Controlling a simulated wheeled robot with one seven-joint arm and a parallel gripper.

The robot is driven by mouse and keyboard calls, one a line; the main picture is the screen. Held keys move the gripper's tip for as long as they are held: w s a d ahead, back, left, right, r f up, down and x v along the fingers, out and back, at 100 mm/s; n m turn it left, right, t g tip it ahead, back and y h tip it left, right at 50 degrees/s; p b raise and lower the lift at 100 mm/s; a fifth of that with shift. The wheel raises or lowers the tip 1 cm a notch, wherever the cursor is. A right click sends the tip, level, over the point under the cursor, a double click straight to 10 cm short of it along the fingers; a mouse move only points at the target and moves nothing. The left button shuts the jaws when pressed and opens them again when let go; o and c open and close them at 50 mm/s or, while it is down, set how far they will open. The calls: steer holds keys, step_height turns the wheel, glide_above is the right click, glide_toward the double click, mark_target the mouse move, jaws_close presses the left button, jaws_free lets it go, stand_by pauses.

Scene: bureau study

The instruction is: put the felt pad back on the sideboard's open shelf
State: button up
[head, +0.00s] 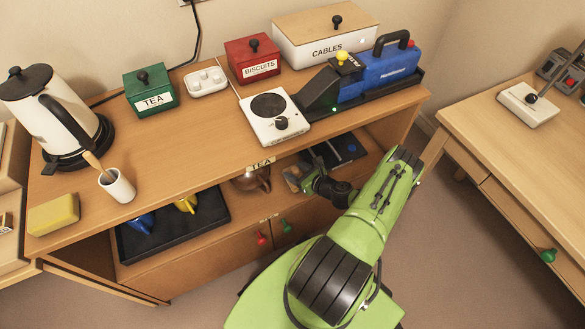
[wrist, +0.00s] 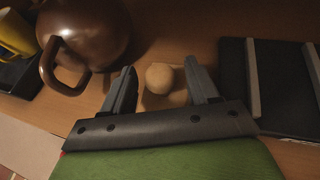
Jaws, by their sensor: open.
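A small tan block with a round knob on top (wrist: 160,78) lies on the sideboard's open shelf (wrist: 215,22); it looks like the felt pad, though its material is hard to tell. In the head view a tan piece (head: 292,180) shows beside my gripper (head: 305,178), partly hidden. My gripper is inside the shelf opening, and in the wrist view its two dark fingers (wrist: 158,90) stand apart, one on each side of the knob. I cannot tell whether either finger touches it.
A brown teapot (wrist: 85,30) stands close left of my fingers. A dark tray with grey rails (wrist: 275,85) lies close right. A black tray (head: 215,232) with blue and yellow cups is further left on the shelf. The sideboard top (head: 215,125) is above my gripper.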

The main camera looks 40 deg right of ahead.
steer(key=p+v, duration=0.2)
steer(key=v, duration=0.7)
steer(key=shift+s+r, duration=0.25)
steer(key=shift+s, duration=0.1)
